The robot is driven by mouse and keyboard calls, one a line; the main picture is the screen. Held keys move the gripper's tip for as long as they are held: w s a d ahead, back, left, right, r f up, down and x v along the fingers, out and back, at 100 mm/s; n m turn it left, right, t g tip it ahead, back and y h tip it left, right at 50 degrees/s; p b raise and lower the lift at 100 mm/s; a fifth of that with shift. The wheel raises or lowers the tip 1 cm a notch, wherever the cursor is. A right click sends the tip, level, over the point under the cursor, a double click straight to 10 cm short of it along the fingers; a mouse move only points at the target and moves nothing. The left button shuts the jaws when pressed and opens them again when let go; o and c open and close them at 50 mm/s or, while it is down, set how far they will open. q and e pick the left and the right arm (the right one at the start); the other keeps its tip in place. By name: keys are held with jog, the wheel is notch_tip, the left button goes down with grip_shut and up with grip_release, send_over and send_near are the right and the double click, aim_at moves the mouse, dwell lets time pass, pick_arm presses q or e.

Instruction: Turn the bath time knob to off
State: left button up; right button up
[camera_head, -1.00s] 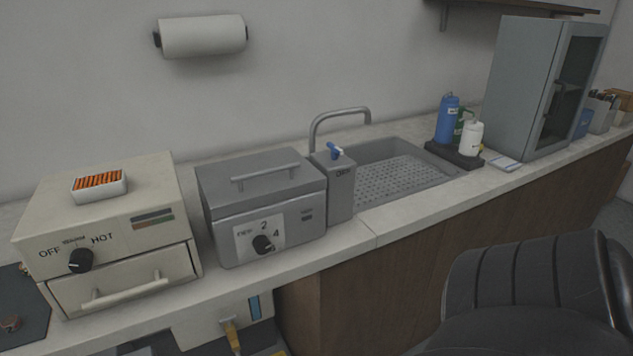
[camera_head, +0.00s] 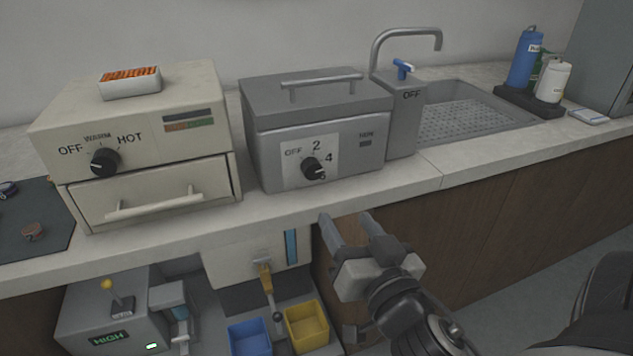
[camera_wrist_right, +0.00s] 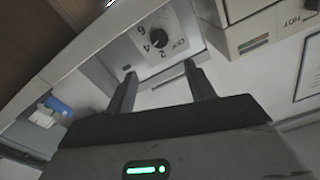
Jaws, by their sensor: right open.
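The bath time knob (camera_head: 313,168) is a black dial on the front of the grey lidded bath box (camera_head: 265,150). Its panel is marked OFF, 2, 4 and 6. Its white pointer line is too small to read surely. The knob also shows in the right wrist view (camera_wrist_right: 159,38), beyond the fingers. My right gripper (camera_head: 349,222) is open and empty, in front of the counter edge, below and right of the knob, and apart from it. In the right wrist view its two fingers (camera_wrist_right: 160,82) stand apart. My left gripper is not in view.
A cream warmer (camera_head: 140,130) with its own OFF, WARM, HOT knob (camera_head: 104,163) stands left of the bath. A tap (camera_head: 405,45) and sink (camera_head: 470,120) are at right. Blue (camera_head: 249,338) and yellow bins (camera_head: 307,327) sit below. The counter strip before the bath is clear.

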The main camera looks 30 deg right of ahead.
aim_at(315, 172)
jog(key=p+x, duration=0.2)
jog(key=x, duration=1.2)
jog(key=shift+w+p, duration=0.15)
jog(key=shift+p, duration=0.25)
jog(key=c, duration=1)
